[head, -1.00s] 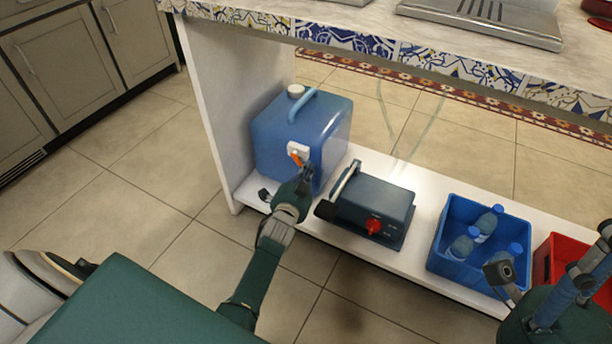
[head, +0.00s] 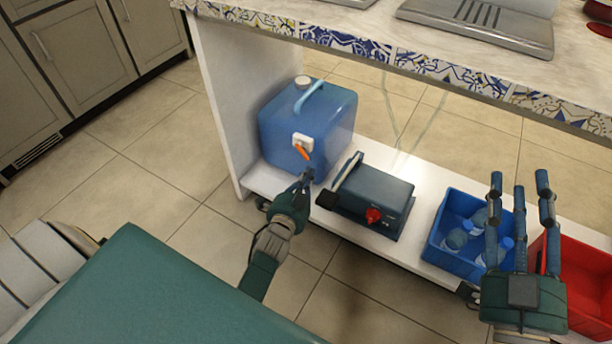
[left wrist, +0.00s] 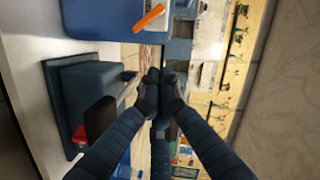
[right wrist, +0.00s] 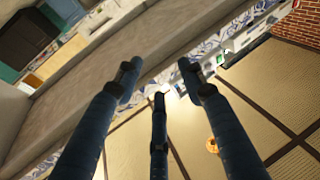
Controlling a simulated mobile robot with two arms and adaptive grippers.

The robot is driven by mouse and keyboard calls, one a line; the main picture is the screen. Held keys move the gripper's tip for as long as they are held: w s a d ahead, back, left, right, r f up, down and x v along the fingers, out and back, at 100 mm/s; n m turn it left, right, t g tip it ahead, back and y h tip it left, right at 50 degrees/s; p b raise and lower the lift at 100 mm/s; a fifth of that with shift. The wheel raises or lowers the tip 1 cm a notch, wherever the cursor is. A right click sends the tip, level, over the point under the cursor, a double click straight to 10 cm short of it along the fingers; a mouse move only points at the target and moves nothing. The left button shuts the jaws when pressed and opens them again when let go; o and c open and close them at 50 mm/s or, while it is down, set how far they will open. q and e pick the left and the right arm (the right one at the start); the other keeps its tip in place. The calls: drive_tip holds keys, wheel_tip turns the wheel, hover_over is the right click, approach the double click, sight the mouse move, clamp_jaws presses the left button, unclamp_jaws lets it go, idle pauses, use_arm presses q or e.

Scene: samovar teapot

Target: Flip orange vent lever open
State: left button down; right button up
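The orange vent lever (head: 302,152) sits on a white plate (head: 304,141) on the front of the blue container (head: 336,132). In the head view it slants down to the right. It also shows at the top of the left wrist view (left wrist: 149,17). My left gripper (head: 306,178) is just below the lever and apart from it, in front of the container's lower edge. Its fingertips (left wrist: 160,78) are together, with nothing seen between them. My right gripper (head: 522,185) is open and empty, fingers up, in front of the blue crate. Its spread fingers show in the right wrist view (right wrist: 159,80).
The container stands at the left end of a white low shelf (head: 262,182). A dark blue device with a red knob (head: 373,215) stands right of it. A blue crate (head: 437,245) with bottles and a red crate (head: 590,258) are further right. The tiled countertop (head: 380,48) overhangs the shelf.

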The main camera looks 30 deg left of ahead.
use_arm(q)
drive_tip(key=shift+v, duration=0.85)
use_arm(e)
drive_tip(key=shift+w+d+f+g, duration=0.1)
drive_tip(key=shift+f+g, duration=0.3)
drive_tip(key=shift+f, duration=0.35)
drive_tip(key=shift+w+d+f+g, duration=0.1)
drive_tip(key=shift+f+g, duration=0.3)
drive_tip(key=shift+f, duration=0.35)
